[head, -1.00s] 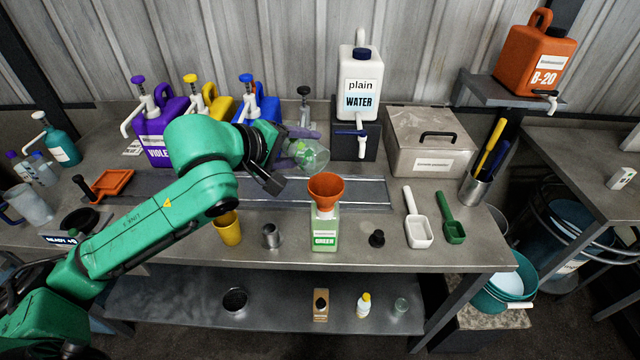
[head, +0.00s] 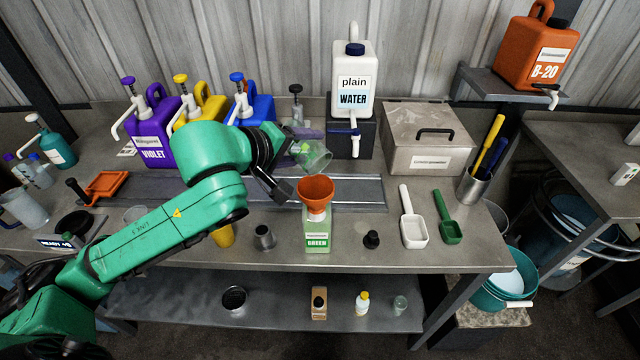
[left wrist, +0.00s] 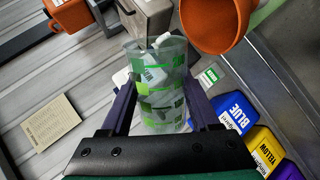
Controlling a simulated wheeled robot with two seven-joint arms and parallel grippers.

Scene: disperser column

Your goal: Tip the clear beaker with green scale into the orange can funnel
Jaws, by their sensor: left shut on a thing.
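My left gripper (head: 284,178) is shut on the clear beaker with green scale (head: 313,153). In the head view the beaker is tilted, its mouth toward the right, just above and behind the orange funnel (head: 317,189). The funnel stands in the neck of a can with a GREEN label (head: 317,236) on the bench. In the left wrist view the beaker (left wrist: 160,85) sits between both fingers (left wrist: 160,112), and the funnel's round rim (left wrist: 212,22) is at upper right. I cannot tell what is inside the beaker. My right gripper is not in view.
A white water jug (head: 353,85) and a metal box (head: 428,140) stand behind. Violet (head: 150,135), yellow (head: 195,108) and blue (head: 256,108) pump jugs are at back left. A metal cup (head: 264,237), black cap (head: 372,239), white scoop (head: 413,230) and green scoop (head: 449,228) lie nearby.

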